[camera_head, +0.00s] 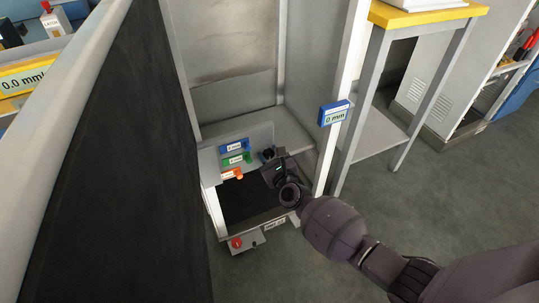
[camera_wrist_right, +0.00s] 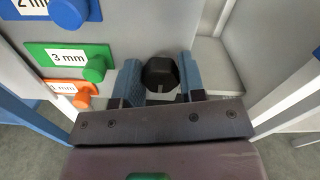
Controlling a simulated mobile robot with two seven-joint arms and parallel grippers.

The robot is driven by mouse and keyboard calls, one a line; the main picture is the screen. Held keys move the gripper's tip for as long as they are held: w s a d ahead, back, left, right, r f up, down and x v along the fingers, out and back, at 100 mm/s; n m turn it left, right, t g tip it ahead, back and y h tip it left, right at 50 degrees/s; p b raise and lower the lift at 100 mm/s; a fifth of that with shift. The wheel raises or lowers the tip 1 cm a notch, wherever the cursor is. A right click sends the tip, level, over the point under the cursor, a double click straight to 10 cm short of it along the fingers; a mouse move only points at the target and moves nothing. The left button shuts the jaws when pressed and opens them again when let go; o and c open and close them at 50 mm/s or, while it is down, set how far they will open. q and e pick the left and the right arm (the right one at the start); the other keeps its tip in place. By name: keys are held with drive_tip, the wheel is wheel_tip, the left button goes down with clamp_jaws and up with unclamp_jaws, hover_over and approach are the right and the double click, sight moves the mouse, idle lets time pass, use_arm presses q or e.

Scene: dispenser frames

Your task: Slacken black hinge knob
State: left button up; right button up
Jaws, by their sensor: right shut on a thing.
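The black hinge knob (camera_wrist_right: 160,74) sits between the two blue fingers of my right gripper (camera_wrist_right: 160,82) in the right wrist view. The fingers are shut on it from both sides. In the head view the knob (camera_head: 268,153) shows as a small dark shape just beyond my right gripper (camera_head: 274,163), on the dispenser's light grey panel. Part of the knob is hidden by the gripper. My left gripper is in neither view.
Blue (camera_head: 234,145), green (camera_head: 237,159) and orange (camera_head: 232,174) labelled tabs with knobs stand left of the black knob. A blue "0 mm" sign (camera_head: 334,113) is on the white post to the right. A red knob (camera_head: 236,243) is low at the front. Grey floor lies to the right.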

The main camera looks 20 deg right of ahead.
drive_tip(key=n, duration=0.3)
drive_tip(key=shift+n, duration=0.4)
drive_tip(key=n, duration=0.6)
drive_tip(key=shift+a+f, duration=0.1)
drive_tip(key=n+p, duration=0.1)
drive_tip(key=n, duration=0.4)
drive_tip(key=shift+n, duration=0.4)
drive_tip(key=n, duration=0.3)
drive_tip(key=shift+f, duration=0.2)
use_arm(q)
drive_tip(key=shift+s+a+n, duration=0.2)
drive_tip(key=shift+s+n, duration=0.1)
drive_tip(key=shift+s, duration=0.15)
use_arm(e)
drive_tip(key=shift+n, duration=0.5)
use_arm(q)
drive_tip(key=shift+p, duration=0.3)
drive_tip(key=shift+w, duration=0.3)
use_arm(e)
drive_tip(key=o, duration=0.9)
